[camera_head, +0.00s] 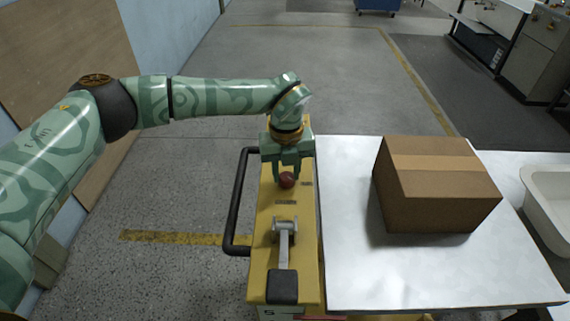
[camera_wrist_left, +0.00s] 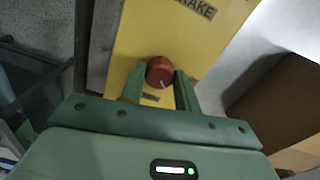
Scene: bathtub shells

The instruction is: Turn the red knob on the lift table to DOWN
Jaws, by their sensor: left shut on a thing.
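The red knob (camera_head: 287,180) sits on the yellow top panel of the lift table (camera_head: 265,215). My left gripper (camera_head: 287,174) comes down over the knob from behind, with its fingers on either side of it. In the left wrist view, the red knob (camera_wrist_left: 160,71) lies between the two green fingers of the gripper (camera_wrist_left: 160,82), which is shut on it. A pale pointer line shows on the knob's lower right. Small labels lie near the knob, too small or too covered to read. My right gripper is not in view.
A grey lever with a black grip (camera_head: 284,285) stands on the panel nearer me. A black handle bar (camera_head: 236,205) runs along the panel's left side. A cardboard box (camera_head: 436,185) sits on the white tabletop (camera_head: 350,270). A white tub (camera_head: 550,195) is at far right.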

